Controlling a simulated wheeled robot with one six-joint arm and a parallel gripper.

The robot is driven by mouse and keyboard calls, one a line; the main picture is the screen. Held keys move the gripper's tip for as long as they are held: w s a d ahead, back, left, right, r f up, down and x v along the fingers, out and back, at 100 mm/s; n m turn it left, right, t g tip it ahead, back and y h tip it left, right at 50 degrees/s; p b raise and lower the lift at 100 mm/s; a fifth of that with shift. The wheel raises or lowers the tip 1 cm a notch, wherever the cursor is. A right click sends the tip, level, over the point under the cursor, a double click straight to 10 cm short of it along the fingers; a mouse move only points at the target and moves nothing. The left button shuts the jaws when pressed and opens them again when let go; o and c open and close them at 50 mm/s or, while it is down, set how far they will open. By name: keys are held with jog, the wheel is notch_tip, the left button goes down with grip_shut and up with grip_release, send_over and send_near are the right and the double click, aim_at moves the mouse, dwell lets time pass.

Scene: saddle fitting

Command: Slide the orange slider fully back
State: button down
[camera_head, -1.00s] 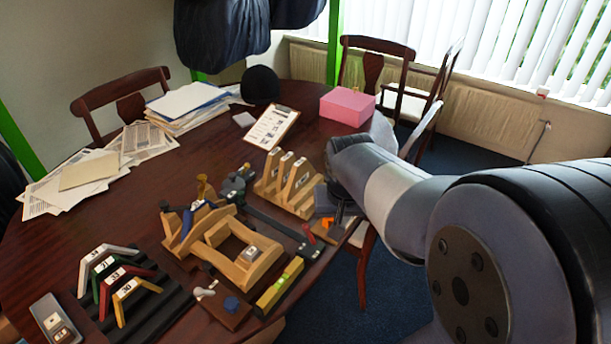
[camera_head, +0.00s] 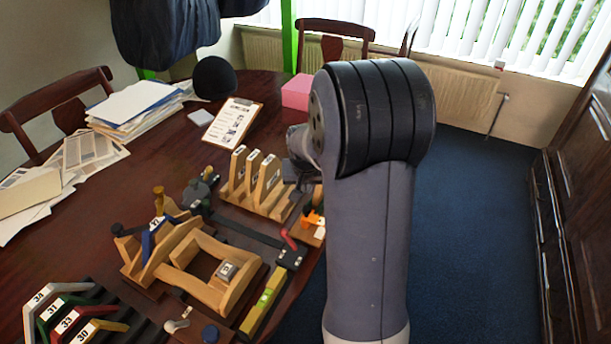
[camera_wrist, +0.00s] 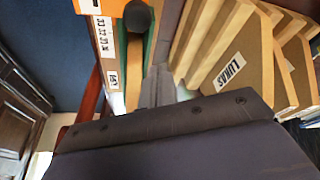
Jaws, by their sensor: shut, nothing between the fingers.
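The orange slider (camera_head: 313,217) sits on a small wooden gauge at the table's right edge, partly hidden by my arm. In the wrist view an orange part (camera_wrist: 88,6) shows at the top left, above a white scale with printed numbers (camera_wrist: 104,38). A dark round knob (camera_wrist: 138,16) stands beside the scale. My gripper (camera_wrist: 157,84) is shut and empty, pointing down between the scale and the wooden stand. In the head view my gripper (camera_head: 303,183) is mostly hidden behind my arm. I cannot tell whether it touches the slider.
A wooden stand with upright slats (camera_head: 258,186) is close beside my gripper. A wooden saddle frame (camera_head: 205,262), a yellow level (camera_head: 265,298) and coloured angled pieces (camera_head: 70,315) lie nearer. A pink box (camera_head: 297,91) stands behind. The floor on the right is clear.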

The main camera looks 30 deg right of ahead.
jog(key=shift+s+a+f, duration=0.1)
jog(key=shift+s+a, duration=0.35)
jog(key=shift+s, duration=0.45)
jog(key=shift+s+a, duration=0.4)
jog(key=shift+s, duration=0.45)
jog(key=s+a+b, duration=0.1)
jog(key=s+a, duration=0.1)
jog(key=shift+s+a, duration=0.1)
jog(key=shift+a, duration=0.3)
